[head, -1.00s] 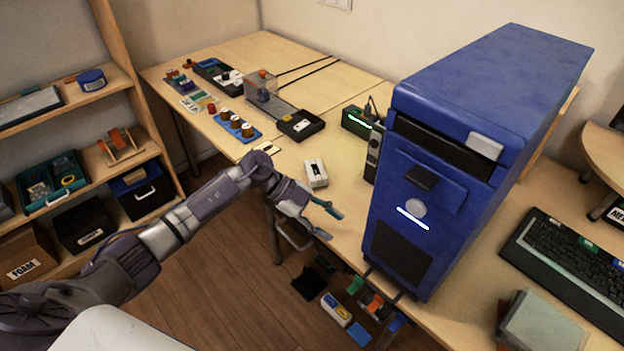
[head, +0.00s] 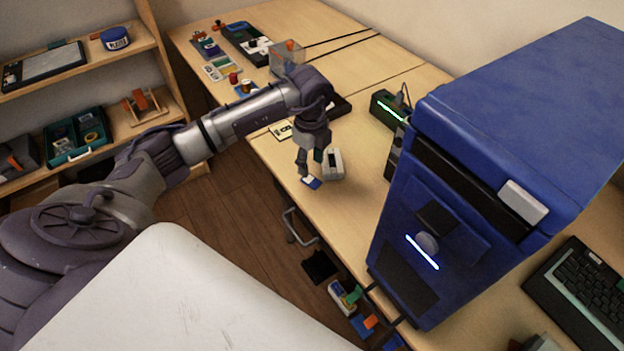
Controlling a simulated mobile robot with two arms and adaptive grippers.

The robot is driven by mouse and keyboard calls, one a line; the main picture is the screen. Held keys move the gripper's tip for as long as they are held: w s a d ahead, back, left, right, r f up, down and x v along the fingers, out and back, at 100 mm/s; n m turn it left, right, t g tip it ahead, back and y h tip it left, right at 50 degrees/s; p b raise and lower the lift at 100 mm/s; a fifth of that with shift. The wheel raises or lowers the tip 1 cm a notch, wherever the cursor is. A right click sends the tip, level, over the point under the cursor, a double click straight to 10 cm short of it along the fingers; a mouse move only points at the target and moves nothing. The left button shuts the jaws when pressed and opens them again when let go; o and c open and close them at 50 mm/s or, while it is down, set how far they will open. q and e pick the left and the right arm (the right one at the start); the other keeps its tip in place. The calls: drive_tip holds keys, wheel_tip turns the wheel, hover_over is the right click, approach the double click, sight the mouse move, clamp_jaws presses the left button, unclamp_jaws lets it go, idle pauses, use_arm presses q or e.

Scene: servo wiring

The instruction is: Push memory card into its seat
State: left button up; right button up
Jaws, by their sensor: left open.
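A small blue card with a white label (head: 311,182) lies near the front table edge, just under my left gripper; I take it to be the memory card. A grey-white box with a dark top mark (head: 334,165) stands right beside it, and I cannot tell whether card and box touch. My left gripper (head: 309,168) points down over the card, open, its fingers close to the card and the box. The fingers and wrist partly cover the box's left side. No seat or slot can be made out. My right gripper is out of view.
A large blue computer case (head: 470,190) stands to the right, with a black unit with a green light (head: 388,108) behind it. A yellow-edged card (head: 281,130) lies left of my wrist. Shelves (head: 140,115) stand at the left. Bare table lies between box and case.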

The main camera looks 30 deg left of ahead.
sight(309, 179)
use_arm(q)
drive_tip(key=shift+f, duration=0.3)
drive_tip(key=shift+a+f, duration=0.25)
drive_tip(key=shift+f, duration=0.55)
drive_tip(key=f, duration=0.3)
drive_tip(key=shift+w+a+f+p, duration=0.15)
drive_tip(key=shift+w+a+p, duration=0.05)
drive_tip(key=shift+p, duration=0.15)
drive_tip(key=shift+f, duration=0.15)
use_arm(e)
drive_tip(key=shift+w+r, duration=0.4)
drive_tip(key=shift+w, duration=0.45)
use_arm(q)
drive_tip(key=shift+f, duration=0.1)
drive_tip(key=c, duration=0.5)
drive_tip(key=shift+c, duration=0.2)
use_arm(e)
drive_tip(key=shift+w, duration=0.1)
